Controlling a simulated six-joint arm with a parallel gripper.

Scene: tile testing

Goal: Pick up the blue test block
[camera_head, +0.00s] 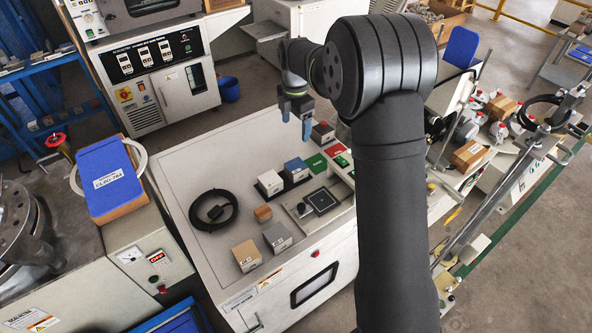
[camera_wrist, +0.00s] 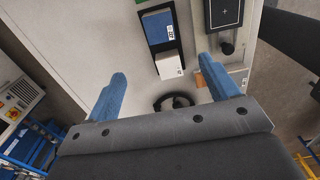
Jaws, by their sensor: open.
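The blue test block (camera_head: 296,169) sits at the right part of a black tray on the white bench top, beside a white block (camera_head: 270,183). In the wrist view the blue block (camera_wrist: 158,27) lies near the top edge, beyond the white block (camera_wrist: 169,65). My gripper (camera_head: 296,118) hangs above the bench, behind the blue block in the head view and apart from it. The blue block is in clear sight in both views.
A black cable coil (camera_head: 213,209) lies left of the tray. Loose blocks, including a tan one (camera_head: 247,255) and a grey one (camera_head: 277,237), stand towards the front. A plate with a black square (camera_head: 320,201) lies to the right. The bench's back left is clear.

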